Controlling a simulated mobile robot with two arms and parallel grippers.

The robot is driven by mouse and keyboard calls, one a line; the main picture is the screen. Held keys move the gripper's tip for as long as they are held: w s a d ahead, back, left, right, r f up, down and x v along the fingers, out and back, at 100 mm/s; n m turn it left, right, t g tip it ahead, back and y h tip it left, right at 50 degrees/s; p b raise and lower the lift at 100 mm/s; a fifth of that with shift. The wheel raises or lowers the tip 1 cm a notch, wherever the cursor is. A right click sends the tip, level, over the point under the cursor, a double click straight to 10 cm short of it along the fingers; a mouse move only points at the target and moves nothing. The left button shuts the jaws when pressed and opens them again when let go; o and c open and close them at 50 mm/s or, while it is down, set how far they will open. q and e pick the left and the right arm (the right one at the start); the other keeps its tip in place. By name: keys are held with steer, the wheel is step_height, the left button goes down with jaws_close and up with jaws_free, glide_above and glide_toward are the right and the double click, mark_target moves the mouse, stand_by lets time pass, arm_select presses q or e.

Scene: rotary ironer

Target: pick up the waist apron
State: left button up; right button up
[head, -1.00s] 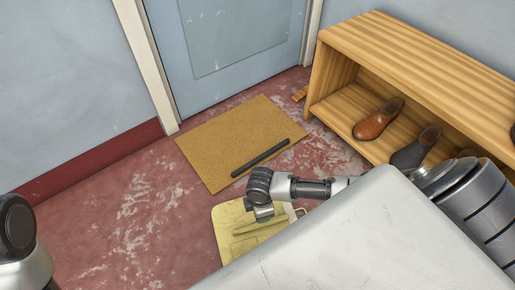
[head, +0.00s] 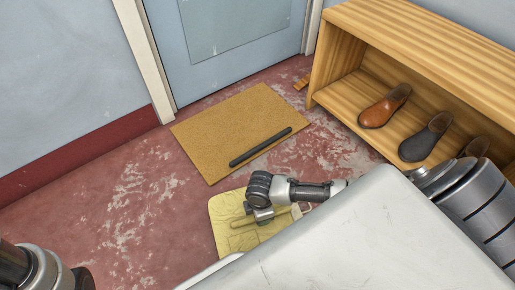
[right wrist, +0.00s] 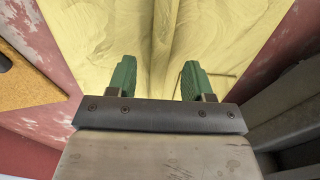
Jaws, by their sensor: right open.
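The waist apron (head: 226,228) is a pale yellow cloth lying on the floor, with a raised fold across it. The white body in front hides its near right part. In the right wrist view the apron (right wrist: 85,25) fills the upper middle, its fold running between the fingers. My right gripper (head: 263,215) is over the apron, pointing down. In the right wrist view my right gripper (right wrist: 157,78) is open, its green fingertips apart on either side of the fold. I cannot tell whether they touch the cloth. My left arm shows at the bottom left, but its gripper does not.
A tan doormat (head: 225,125) with a dark bar (head: 260,147) on it lies beyond the apron, before a blue door (head: 215,40). A wooden shoe bench (head: 400,50) with several shoes stands at the right. The red floor at left is clear.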

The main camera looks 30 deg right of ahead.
step_height(320, 180, down, 2)
steer(key=shift+f+b, duration=0.25)
steer(key=shift+b, duration=0.4)
jaws_close()
steer(key=shift+r, duration=0.15)
